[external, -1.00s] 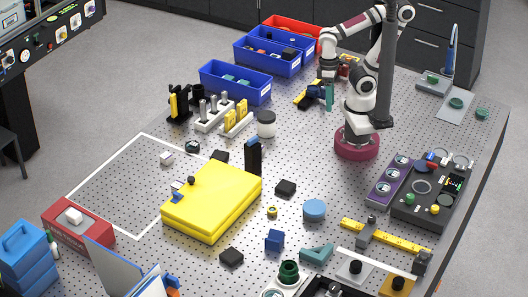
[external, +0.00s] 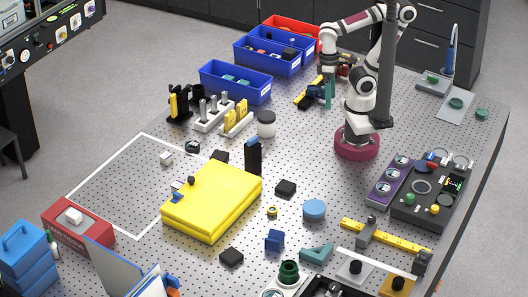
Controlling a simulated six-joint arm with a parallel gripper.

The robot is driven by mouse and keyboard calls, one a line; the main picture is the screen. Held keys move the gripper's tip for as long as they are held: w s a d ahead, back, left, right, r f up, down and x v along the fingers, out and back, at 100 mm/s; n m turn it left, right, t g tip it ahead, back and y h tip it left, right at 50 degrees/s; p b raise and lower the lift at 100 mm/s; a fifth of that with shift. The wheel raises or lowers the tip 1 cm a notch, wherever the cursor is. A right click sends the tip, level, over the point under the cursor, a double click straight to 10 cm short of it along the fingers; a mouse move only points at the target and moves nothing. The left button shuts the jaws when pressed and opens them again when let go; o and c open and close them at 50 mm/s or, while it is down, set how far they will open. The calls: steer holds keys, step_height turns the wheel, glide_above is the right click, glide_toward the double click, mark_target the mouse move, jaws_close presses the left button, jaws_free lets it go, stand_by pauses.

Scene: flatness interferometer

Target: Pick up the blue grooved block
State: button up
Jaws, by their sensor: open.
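A small dark blue block (external: 274,240) sits on the perforated table in front, right of the yellow case. It looks most like the blue grooved block, but its groove is too small to make out. My gripper (external: 329,92) is far from it, at the back of the table by the blue bins, with its teal fingers pointing down. The gripper is open, and I see nothing held in it.
The white-outlined area (external: 115,190) is mostly clear.

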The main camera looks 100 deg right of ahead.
steer(key=w+d+r+n+t+h, duration=0.1)
steer(key=w+n+t+h, duration=0.15)
steer(key=w, duration=0.55)
steer(key=w+d+r+n+t+h, duration=0.1)
steer(key=w+d+n+t, duration=0.15)
steer(key=w, duration=0.55)
steer(key=n+t+y, duration=0.2)
steer(key=n+y, duration=1)
glide_above(278, 234)
steer(key=s+d, duration=0.8)
steer(key=d, duration=0.4)
steer(key=f, duration=1.8)
steer(key=shift+w+a+f, duration=0.25)
steer(key=shift+f, duration=0.15)
steer(key=x, duration=1)
steer(key=shift+w+a+f, duration=0.1)
steer(key=shift+f, duration=0.15)
steer(key=x, duration=0.5)
steer(key=shift+w+a+r, duration=0.1)
steer(key=shift+w+a, duration=0.1)
steer(key=shift+w, duration=0.05)
jaws_close()
